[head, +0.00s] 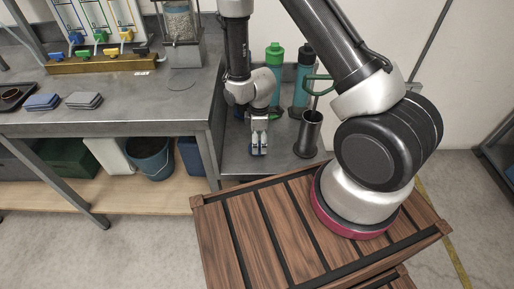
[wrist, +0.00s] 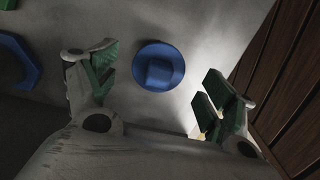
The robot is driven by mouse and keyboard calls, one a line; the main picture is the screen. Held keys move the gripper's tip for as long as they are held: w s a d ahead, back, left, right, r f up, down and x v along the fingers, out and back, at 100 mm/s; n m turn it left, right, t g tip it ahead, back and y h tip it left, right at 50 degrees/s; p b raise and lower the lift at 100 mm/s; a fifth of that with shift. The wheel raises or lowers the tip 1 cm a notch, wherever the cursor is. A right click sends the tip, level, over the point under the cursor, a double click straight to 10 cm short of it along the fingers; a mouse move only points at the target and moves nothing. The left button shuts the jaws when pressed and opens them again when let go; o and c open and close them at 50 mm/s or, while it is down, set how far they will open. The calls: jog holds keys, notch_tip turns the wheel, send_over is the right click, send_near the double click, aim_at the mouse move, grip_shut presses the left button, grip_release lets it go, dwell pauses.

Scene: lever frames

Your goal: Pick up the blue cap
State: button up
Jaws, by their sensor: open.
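The blue cap (wrist: 158,66) is round with a raised block in its middle. It lies on the grey metal surface in the wrist view, between and a little beyond my fingertips. My gripper (wrist: 160,85) is open, with one green-padded finger to the left and the other to the right of the cap. Neither finger appears to touch it. In the head view my gripper (head: 258,142) points down over the low metal bench (head: 235,165). A small dark blue patch shows at its tips there, but I cannot tell the cap clearly.
A green-capped bottle (head: 274,60) and a teal bottle (head: 304,75) stand behind my gripper. A dark metal cup (head: 308,135) stands to its right. A higher workbench (head: 130,112) is at left. A wooden slatted crate top (head: 240,225) lies in front.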

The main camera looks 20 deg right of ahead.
jog(key=shift+f, duration=1.2)
jog(key=c, duration=1)
